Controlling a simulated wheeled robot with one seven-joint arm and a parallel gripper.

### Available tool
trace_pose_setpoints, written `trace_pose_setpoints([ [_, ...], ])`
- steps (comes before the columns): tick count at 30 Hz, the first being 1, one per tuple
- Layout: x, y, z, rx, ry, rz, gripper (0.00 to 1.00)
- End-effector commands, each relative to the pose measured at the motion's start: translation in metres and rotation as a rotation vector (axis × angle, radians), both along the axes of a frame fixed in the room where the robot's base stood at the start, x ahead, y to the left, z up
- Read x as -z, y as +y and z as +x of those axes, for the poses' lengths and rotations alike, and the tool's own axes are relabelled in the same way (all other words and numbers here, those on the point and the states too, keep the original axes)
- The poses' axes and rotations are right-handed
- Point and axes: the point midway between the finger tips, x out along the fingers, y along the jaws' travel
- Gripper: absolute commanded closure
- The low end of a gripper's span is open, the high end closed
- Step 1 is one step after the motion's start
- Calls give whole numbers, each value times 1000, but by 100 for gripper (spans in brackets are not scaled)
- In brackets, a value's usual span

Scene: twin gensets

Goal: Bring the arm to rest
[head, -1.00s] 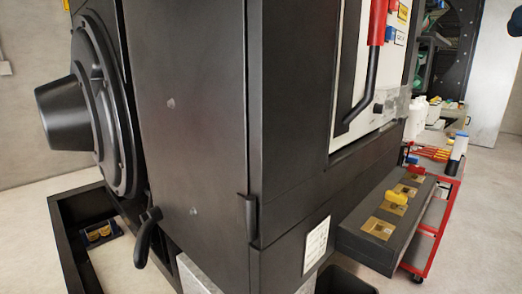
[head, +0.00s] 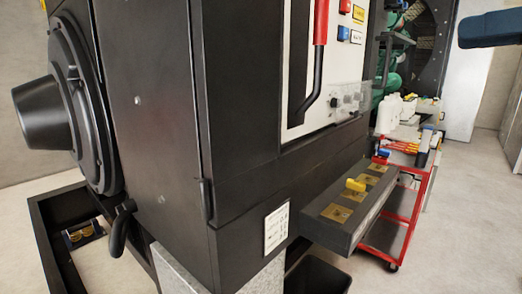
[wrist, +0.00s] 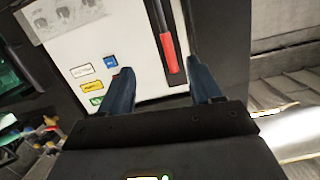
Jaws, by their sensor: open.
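My gripper (wrist: 158,66) shows in the wrist view with its two dark blue fingers spread apart. Nothing is between them. Beyond them is the white control panel (wrist: 135,45) with a red-gripped lever handle (wrist: 169,52). Whether the fingers touch anything cannot be told, but a gap seems to show. In the head view a dark blue shape at the upper right edge may be part of my arm; the fingers are not clearly seen there.
A large black cabinet (head: 165,130) fills the head view's middle. A red cart (head: 405,215) with bottles stands behind. Open floor (head: 460,240) lies to the right.

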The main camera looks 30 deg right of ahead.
Motion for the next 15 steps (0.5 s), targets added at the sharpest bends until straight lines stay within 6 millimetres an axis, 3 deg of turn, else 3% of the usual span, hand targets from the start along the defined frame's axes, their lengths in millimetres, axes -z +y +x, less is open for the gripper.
trace_pose_setpoints([
  [8,32,4,34,23,-85,173,36],
  [15,92,15,75,104,-163,399,36],
])
